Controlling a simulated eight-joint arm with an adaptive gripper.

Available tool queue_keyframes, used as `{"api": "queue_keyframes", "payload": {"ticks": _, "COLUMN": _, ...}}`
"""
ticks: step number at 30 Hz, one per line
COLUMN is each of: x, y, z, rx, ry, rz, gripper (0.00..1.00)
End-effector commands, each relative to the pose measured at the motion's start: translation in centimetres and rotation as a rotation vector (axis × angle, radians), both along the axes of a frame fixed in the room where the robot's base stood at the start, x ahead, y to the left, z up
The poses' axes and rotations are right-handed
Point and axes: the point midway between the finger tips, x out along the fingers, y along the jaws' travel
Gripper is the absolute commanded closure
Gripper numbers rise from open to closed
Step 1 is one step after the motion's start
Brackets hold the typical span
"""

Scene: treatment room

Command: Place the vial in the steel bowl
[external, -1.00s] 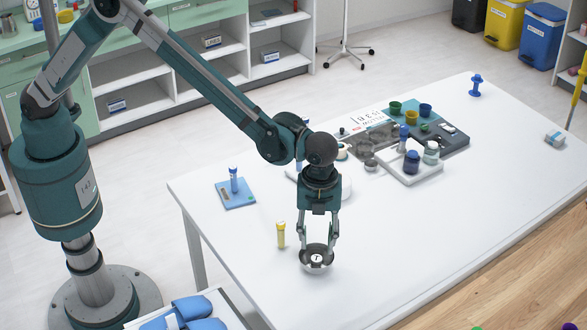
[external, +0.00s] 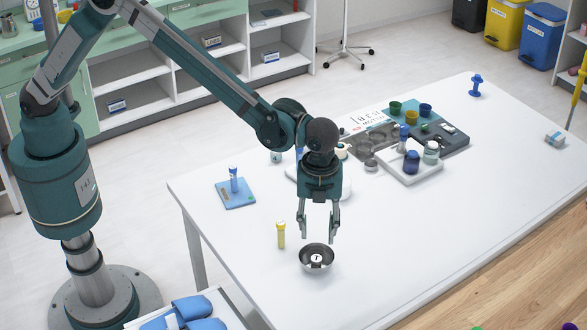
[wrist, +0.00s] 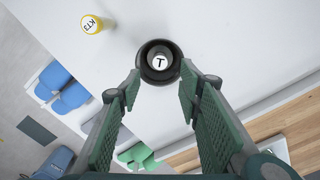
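The steel bowl (external: 316,264) stands on the white table near its front edge. In the wrist view it is a dark round bowl (wrist: 146,74) just beyond my fingertips. Inside it sits a small round item with a white top marked "T" (wrist: 160,62), which looks like a vial seen from above; its sides are mostly hidden. My gripper (external: 319,237) is open and empty above the bowl, its fingers apart and clear of it. A yellow tube with a white cap (external: 281,236) stands upright left of the bowl; it also shows in the wrist view (wrist: 92,23).
A blue pad (external: 238,198) with a blue tube (external: 233,179) lies at the table's left. Trays with cups and jars (external: 411,168) fill the back middle. The table right of the bowl is clear.

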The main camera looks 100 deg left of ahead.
Motion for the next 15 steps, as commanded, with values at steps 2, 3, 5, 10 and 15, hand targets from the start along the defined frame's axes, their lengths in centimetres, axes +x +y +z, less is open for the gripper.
{"api": "queue_keyframes", "payload": {"ticks": 2, "x": 0.0, "y": 0.0, "z": 0.0, "rx": 0.0, "ry": 0.0, "rz": 0.0, "gripper": 0.65}}
{"api": "queue_keyframes", "payload": {"ticks": 3, "x": 0.0, "y": 0.0, "z": 0.0, "rx": 0.0, "ry": 0.0, "rz": 0.0, "gripper": 0.65}}
{"api": "queue_keyframes", "payload": {"ticks": 5, "x": 0.0, "y": 0.0, "z": 0.1, "rx": 0.0, "ry": 0.0, "rz": 0.001, "gripper": 0.65}}
{"api": "queue_keyframes", "payload": {"ticks": 10, "x": -0.3, "y": 0.3, "z": 0.7, "rx": -0.001, "ry": -0.006, "rz": 0.013, "gripper": 0.65}}
{"api": "queue_keyframes", "payload": {"ticks": 15, "x": -1.3, "y": 1.0, "z": 2.6, "rx": -0.005, "ry": -0.02, "rz": 0.048, "gripper": 0.65}}
